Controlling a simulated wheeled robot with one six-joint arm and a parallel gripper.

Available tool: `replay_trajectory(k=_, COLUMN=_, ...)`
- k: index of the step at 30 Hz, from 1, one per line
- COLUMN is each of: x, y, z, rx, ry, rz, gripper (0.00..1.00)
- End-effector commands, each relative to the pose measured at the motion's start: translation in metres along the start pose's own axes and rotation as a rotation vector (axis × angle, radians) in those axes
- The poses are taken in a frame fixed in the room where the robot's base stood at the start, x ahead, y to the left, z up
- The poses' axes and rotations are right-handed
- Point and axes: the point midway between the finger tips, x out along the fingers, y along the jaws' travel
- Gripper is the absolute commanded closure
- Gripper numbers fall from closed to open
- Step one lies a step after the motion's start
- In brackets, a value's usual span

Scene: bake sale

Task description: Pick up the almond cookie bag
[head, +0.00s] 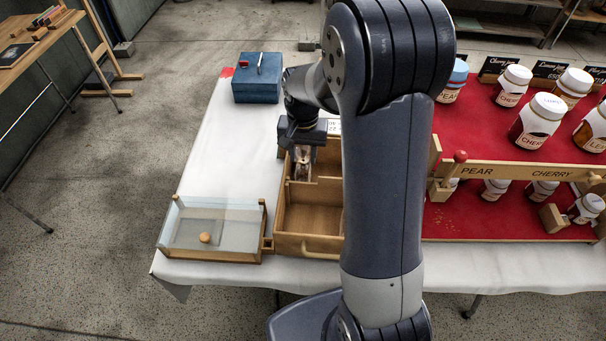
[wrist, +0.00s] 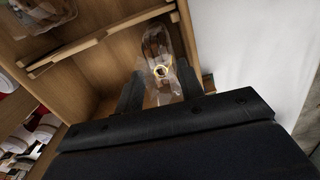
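A clear bag with brown contents and a gold tie (wrist: 157,48) stands in a compartment of the wooden drawer box (head: 312,218). It also shows below my gripper in the head view (head: 302,170). No label on it is readable, so I cannot confirm that it is the almond cookie bag. My gripper (wrist: 160,84) points down into the compartment, its two dark fingers apart on either side of the bag's gathered top. The fingers look open, with the narrow tied neck between them. My arm hides the right part of the box in the head view.
Another clear bag (wrist: 40,14) lies in a neighbouring compartment behind a wooden divider (wrist: 100,40). A glass-lidded tray (head: 190,250) stands left of the box, and a blue box (head: 257,85) behind. Jars (head: 540,120) stand on red cloth at right. White tablecloth is clear at left.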

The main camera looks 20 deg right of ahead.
Motion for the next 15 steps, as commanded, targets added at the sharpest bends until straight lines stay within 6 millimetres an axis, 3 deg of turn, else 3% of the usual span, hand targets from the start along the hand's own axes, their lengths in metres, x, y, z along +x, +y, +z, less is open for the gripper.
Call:
replay_trajectory(k=8, x=0.022, y=0.0, z=-0.002, rx=0.0, ry=-0.002, rz=0.001, gripper=0.64)
replay_trajectory(k=15, x=0.055, y=-0.001, z=-0.005, rx=0.0, ry=-0.002, rz=0.001, gripper=0.64)
